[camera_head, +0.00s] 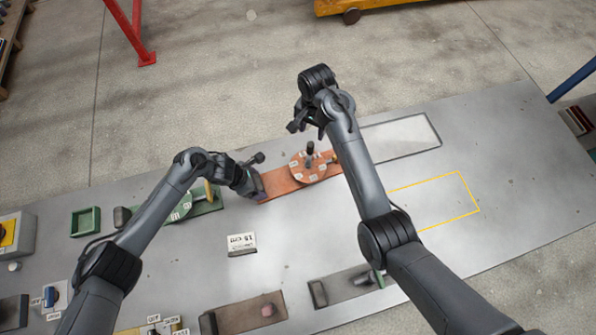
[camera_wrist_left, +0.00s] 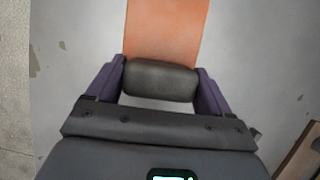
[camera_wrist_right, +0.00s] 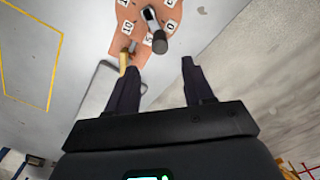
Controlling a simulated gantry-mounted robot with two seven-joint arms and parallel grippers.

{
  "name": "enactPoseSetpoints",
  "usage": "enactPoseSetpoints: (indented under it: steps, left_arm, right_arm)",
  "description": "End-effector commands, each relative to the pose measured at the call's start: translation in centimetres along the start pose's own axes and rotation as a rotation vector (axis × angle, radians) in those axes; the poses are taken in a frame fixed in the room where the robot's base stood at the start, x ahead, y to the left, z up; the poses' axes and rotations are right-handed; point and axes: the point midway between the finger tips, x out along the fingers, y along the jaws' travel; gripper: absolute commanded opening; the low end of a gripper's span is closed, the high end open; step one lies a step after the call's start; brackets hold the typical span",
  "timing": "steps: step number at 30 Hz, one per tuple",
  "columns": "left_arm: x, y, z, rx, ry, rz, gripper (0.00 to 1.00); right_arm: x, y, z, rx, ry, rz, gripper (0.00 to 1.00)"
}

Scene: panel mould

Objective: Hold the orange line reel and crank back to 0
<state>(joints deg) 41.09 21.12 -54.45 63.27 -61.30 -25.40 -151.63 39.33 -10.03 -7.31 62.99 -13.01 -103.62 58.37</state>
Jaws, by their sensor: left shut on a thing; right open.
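The orange line reel (camera_head: 281,181) lies on the panel, with a round dial carrying white number tags and an upright dark crank knob (camera_head: 310,148). My left gripper (camera_head: 257,184) is shut on the dark block (camera_wrist_left: 160,82) at the left end of the reel's orange base. My right gripper (camera_head: 306,129) is open and empty, near the dial. In the right wrist view, the dial (camera_wrist_right: 143,12) shows tags 10, 5 and 0. The crank knob (camera_wrist_right: 158,42) lies just beyond the fingertips (camera_wrist_right: 158,74), apart from them. A tan peg (camera_wrist_right: 124,62) sits at the dial's edge, near the left finger.
A green reel (camera_head: 207,204) lies partly behind my left arm. A card reading 15 cm (camera_head: 241,243) is in front. A pale panel (camera_head: 400,136) and a yellow outlined area (camera_head: 434,198) are at right. Brown (camera_head: 250,314) and dark (camera_head: 338,289) fixtures line the front.

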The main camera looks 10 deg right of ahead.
Motion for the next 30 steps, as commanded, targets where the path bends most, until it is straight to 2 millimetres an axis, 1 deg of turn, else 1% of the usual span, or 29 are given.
enactPoseSetpoints:
  steps: [12,20,23,26,30]
  left_arm:
    - [-0.1,0.0,0.0,0.0,-0.001,0.001,0.32]
    - [-0.1,0.0,0.0,0.0,-0.001,0.001,0.32]
    - [-0.1,0.1,0.0,0.0,-0.001,0.001,0.32]
    - [-0.1,0.1,0.0,0.0,-0.001,0.001,0.32]
    - [-0.1,0.1,0.1,0.0,-0.001,0.001,0.32]
  right_arm:
    - [0.0,0.0,0.0,0.0,0.0,0.0,0.52]
    - [-1.0,0.0,0.5,-0.002,0.0,0.0,0.52]
    - [-0.5,0.0,0.4,-0.001,-0.001,0.002,0.52]
    - [0.3,0.0,0.4,-0.001,-0.001,0.001,0.52]
    - [2.4,0.1,0.5,0.0,-0.002,0.003,0.52]
